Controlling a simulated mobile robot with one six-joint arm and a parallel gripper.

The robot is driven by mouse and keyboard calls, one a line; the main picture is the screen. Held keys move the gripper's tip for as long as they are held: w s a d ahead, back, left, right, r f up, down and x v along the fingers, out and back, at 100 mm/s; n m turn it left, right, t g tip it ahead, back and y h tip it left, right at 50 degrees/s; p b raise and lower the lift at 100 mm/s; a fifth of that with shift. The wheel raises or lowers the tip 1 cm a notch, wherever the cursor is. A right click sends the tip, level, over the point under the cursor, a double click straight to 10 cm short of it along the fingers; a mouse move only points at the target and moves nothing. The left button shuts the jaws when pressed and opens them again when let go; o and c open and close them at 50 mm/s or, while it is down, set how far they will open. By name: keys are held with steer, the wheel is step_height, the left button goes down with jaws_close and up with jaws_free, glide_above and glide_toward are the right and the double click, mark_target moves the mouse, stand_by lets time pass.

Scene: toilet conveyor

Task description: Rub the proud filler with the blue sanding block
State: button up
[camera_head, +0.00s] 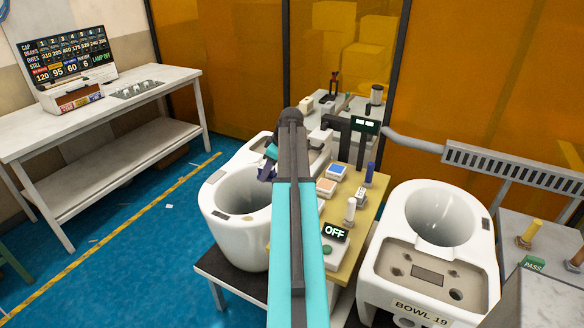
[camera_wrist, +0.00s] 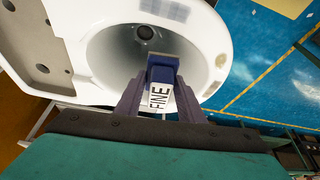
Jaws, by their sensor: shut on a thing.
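My gripper (camera_wrist: 160,88) is shut on a blue sanding block (camera_wrist: 163,68) with a white label reading "FINE". In the head view my gripper (camera_head: 268,172) is over the left white toilet bowl (camera_head: 238,240), partly hidden by my arm. The wrist view shows the block in front of the bowl's opening (camera_wrist: 112,62), and I cannot tell whether it touches the bowl. A brownish patch (camera_wrist: 164,9) lies on the rim; it may be the proud filler. The head view shows a tan patch (camera_head: 222,216) on the near rim.
A yellowish board (camera_head: 366,222) to the right carries a blue pad (camera_head: 337,171), a tan pad (camera_head: 326,187) and an "OFF" display (camera_head: 335,232). A second bowl (camera_head: 475,255), marked "BOWL 19", stands further right.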

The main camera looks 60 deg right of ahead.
steer(key=s+d, duration=0.6)
steer(key=d, duration=0.1)
steer(key=shift+f, duration=0.2)
steer(key=shift+f, duration=0.1)
